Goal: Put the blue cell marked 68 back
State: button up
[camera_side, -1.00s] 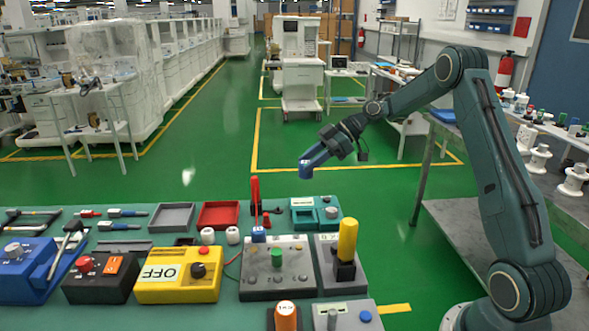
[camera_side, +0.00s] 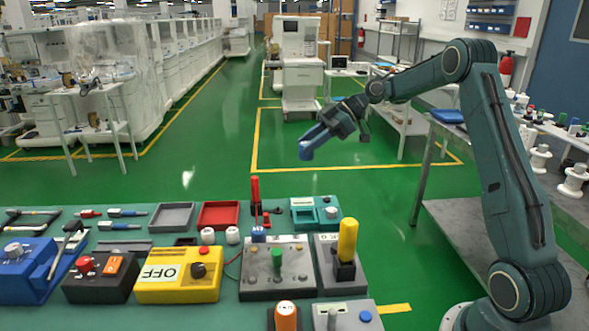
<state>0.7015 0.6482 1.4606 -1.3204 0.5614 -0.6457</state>
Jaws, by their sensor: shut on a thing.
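My gripper (camera_side: 318,139) is in the air beyond the bench's back edge, pointing down and to the left. It is shut on a blue cell (camera_side: 306,152), which hangs tilted over the green floor. No number can be read on the held cell now.
The bench (camera_side: 120,316) holds a teal box (camera_side: 302,216), a grey panel with a green knob (camera_side: 277,284), a yellow handle (camera_side: 347,238), a yellow OFF box (camera_side: 180,291), and red (camera_side: 219,215) and grey trays (camera_side: 172,216). Air around my gripper is clear.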

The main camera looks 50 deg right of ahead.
jog(key=shift+f, duration=0.1)
jog(key=shift+w+a+f, duration=0.2)
jog(key=shift+w+f, duration=0.05)
jog(key=shift+w, duration=0.2)
jog(key=w+a+f+m+t+h, duration=0.45)
jog(key=w+f+m+h, duration=0.4)
jog(key=m, duration=0.25)
jog(key=s+a+r+m+g+h, duration=0.6)
jog(key=s+m+h, duration=0.5)
jog(key=m, duration=0.4)
jog(key=shift+r+m+g+h, duration=0.4)
jog(key=shift+r+g, duration=0.75)
jog(key=shift+r, duration=0.2)
notch_tip(320, 180, down, 16)
jog(key=shift+r, duration=0.1)
